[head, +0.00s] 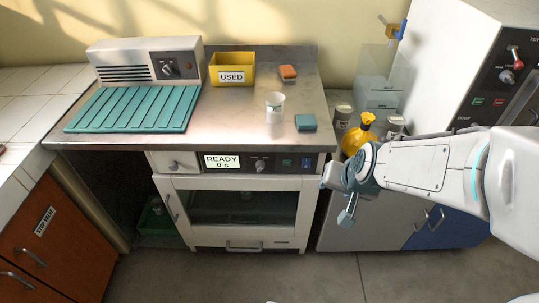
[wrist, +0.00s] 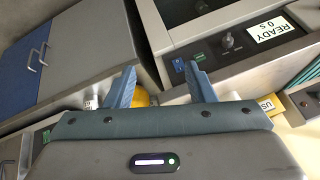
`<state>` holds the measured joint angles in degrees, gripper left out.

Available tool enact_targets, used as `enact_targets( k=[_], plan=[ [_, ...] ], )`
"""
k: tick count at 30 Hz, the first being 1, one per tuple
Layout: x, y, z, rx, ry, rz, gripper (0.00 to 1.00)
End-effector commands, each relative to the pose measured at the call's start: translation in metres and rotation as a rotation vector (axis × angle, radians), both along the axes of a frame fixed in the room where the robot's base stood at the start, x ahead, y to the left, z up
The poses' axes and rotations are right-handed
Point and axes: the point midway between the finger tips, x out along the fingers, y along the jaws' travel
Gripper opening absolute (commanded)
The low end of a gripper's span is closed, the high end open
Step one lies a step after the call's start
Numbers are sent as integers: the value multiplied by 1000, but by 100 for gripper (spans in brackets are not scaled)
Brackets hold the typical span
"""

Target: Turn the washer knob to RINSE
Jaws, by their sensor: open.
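The washer (head: 243,237) is the white machine with a dark window under the steel counter. Its dark control strip carries a round knob (head: 260,166), right of a lit display (head: 222,162) reading "READY 0 s". The knob also shows in the wrist view (wrist: 227,40), where the picture is turned. The marks around the knob are too small to read. My gripper (head: 340,205) is open and empty, in front and to the right of the washer, apart from the knob. In the wrist view its two blue fingers (wrist: 162,76) are spread, with the knob beyond them to the right.
Small buttons (head: 296,163) sit right of the knob. The counter above holds a yellow USED bin (head: 231,76), a white cup (head: 275,107), a teal sponge (head: 305,122) and an orange block (head: 288,72). A yellow bag (head: 359,134) stands behind my arm. The floor before the washer is clear.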

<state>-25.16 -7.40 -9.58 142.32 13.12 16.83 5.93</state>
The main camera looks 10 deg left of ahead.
Motion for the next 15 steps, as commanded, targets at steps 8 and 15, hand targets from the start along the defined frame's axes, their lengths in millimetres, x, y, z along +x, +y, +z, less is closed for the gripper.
enact_targets(
  k=[8,15],
  plan=[
    [43,79,-106,20,-183,-59,49],
    [57,127,-170,-37,-456,-80,49]
  ],
)
